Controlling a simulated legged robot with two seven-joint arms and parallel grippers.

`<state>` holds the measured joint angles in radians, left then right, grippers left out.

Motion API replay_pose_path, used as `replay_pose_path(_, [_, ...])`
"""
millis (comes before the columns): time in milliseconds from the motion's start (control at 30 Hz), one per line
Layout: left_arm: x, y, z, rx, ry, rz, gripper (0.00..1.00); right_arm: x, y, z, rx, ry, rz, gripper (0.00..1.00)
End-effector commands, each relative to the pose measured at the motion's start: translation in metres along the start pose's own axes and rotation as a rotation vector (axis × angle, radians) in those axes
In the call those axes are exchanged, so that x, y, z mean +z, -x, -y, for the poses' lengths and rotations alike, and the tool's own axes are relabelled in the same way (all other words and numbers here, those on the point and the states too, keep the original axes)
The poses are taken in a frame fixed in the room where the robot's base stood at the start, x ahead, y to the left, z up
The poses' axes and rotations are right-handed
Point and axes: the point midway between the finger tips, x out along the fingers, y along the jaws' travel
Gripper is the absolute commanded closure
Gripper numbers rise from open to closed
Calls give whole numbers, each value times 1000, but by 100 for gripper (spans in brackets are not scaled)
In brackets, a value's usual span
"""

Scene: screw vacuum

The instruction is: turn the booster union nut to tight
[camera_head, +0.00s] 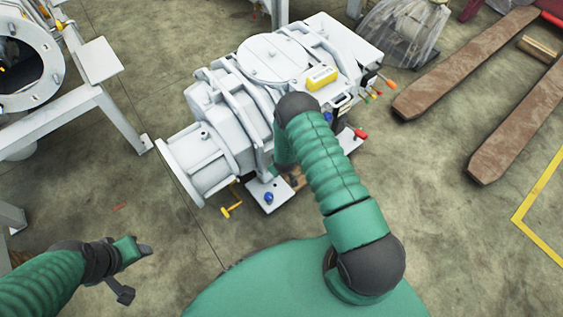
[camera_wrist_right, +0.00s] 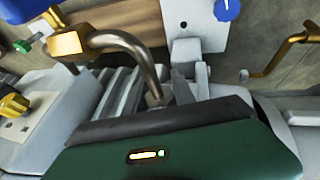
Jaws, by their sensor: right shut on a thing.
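The white booster machine (camera_head: 265,85) stands on the floor in the middle of the head view. My right arm reaches over its near side, and the arm hides the right gripper there. In the wrist view my right gripper (camera_wrist_right: 156,92) has its grey fingers on both sides of the lower end of a bent metal pipe (camera_wrist_right: 143,58). It is shut at the union nut (camera_wrist_right: 155,99), which is mostly hidden by the fingers and the green housing. My left gripper (camera_head: 134,270) is open and empty, low at the left, well away from the machine.
In the wrist view, a brass fitting (camera_wrist_right: 68,42) is at the pipe's other end. A blue knob (camera_wrist_right: 227,9), a brass hooked handle (camera_wrist_right: 275,58) and a yellow knob (camera_wrist_right: 14,105) are close around. Rusty beams (camera_head: 465,65) lie at the right; the floor at left is mostly clear.

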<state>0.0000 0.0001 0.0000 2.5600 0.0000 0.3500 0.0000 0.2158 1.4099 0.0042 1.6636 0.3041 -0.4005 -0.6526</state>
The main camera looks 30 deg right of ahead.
Motion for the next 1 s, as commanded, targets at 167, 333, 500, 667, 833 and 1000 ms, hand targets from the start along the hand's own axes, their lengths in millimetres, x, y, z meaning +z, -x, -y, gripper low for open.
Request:
replay_pose_path(167, [0,0,0,0,0,0,43,2,-1,4,-15,-2,4,100])
replay_pose_path(333, [0,0,0,0,0,0,43,2,-1,4,-15,-2,4,100])
replay_pose_path(500, [0,0,0,0,0,0,43,2,-1,3,-14,-1,4,61])
replay_pose_path(667, [0,0,0,0,0,0,43,1,0,2,-12,-2,2,47])
replay_pose_path(833, [0,0,0,0,0,0,43,1,0,1,-10,-2,0,47])
replay_pose_path(1000, [-2,7,0,0,0,0,43,-1,11,0,-9,-1,-1,47])
